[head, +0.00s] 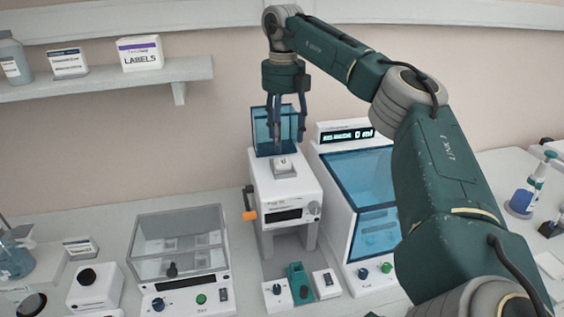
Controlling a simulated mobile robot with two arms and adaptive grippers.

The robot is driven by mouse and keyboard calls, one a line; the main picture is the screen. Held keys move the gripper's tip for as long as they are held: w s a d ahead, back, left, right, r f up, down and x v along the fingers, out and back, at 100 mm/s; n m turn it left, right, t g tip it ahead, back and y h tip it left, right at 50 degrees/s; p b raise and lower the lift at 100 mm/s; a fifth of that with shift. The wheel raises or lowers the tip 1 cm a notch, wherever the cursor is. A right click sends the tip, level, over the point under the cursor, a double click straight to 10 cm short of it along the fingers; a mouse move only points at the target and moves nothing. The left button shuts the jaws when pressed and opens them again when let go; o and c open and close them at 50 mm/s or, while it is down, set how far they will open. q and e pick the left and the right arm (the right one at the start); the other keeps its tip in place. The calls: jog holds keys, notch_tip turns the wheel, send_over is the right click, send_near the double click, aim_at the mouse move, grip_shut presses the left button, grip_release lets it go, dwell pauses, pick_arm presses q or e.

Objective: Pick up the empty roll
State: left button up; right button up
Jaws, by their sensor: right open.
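My right gripper (287,135) is open and points straight down above the white machine (285,198) in the middle of the bench. Its fingers are in line with the blue see-through cover (262,132) on that machine's top; I cannot tell how deep they reach. A small white and grey piece (284,165) sits on the machine's top below the fingers. I cannot tell whether it is the empty roll, and no other roll is clear to see. My left gripper is out of view.
A blue-windowed machine (329,168) stands close on the right. A clear-lidded box (179,241) stands front left. An orange-handled crank (248,215) juts from the middle machine. A shelf (110,79) with a LABELS box (140,54) hangs at upper left. My right arm hides much of the right side.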

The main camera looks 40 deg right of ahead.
aim_at(282, 159)
jog(key=shift+f, duration=0.3)
jog(key=f, duration=0.1)
jog(key=f+p, duration=0.2)
jog(key=shift+a, duration=0.25)
notch_tip(282, 159, down, 2)
jog(key=shift+d+f+p, duration=0.1)
jog(key=shift+p, duration=0.35)
jog(key=shift+f, duration=0.1)
jog(key=c, duration=0.4)
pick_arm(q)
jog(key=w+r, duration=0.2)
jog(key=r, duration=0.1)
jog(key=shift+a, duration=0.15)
pick_arm(e)
jog(key=c, duration=0.5)
